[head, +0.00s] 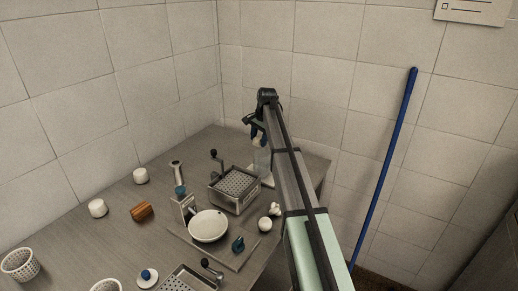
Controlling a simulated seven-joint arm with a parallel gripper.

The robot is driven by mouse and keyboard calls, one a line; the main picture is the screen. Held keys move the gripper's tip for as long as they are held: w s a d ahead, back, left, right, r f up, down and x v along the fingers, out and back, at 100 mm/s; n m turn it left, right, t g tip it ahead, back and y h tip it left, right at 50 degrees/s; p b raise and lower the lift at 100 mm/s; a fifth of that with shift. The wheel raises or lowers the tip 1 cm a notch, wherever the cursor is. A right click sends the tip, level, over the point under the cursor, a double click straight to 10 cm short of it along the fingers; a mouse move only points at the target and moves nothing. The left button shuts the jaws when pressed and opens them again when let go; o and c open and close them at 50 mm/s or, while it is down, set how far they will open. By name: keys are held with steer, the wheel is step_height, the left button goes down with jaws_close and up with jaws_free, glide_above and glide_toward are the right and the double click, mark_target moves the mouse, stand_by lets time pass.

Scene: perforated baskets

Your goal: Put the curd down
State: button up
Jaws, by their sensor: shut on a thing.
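My gripper (256,128) is at the back of the table, at the end of my outstretched arm. It is shut on a small whitish piece, the curd (259,141), which shows just below the fingers. The curd is small in this view and partly hidden by the gripper and arm. A pale, translucent upright thing (262,162) stands below it. I cannot tell whether the curd touches that thing or hangs above it.
A perforated metal box with a crank (235,188) stands left of my arm. A white bowl (208,225) sits in front of it, with small white lumps (270,217) nearby. White cups (97,208), a brown block (142,211) and a perforated basket (20,264) are left. A blue pole (385,165) leans right.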

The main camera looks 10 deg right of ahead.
steer(key=shift+f, duration=2.35)
steer(key=shift+f, duration=0.1)
steer(key=o, duration=1)
steer(key=shift+o, duration=0.2)
step_height(320, 180, up, 12)
steer(key=s+d, duration=0.1)
steer(key=s, duration=0.1)
steer(key=shift+d, duration=0.2)
steer(key=shift+d, duration=0.1)
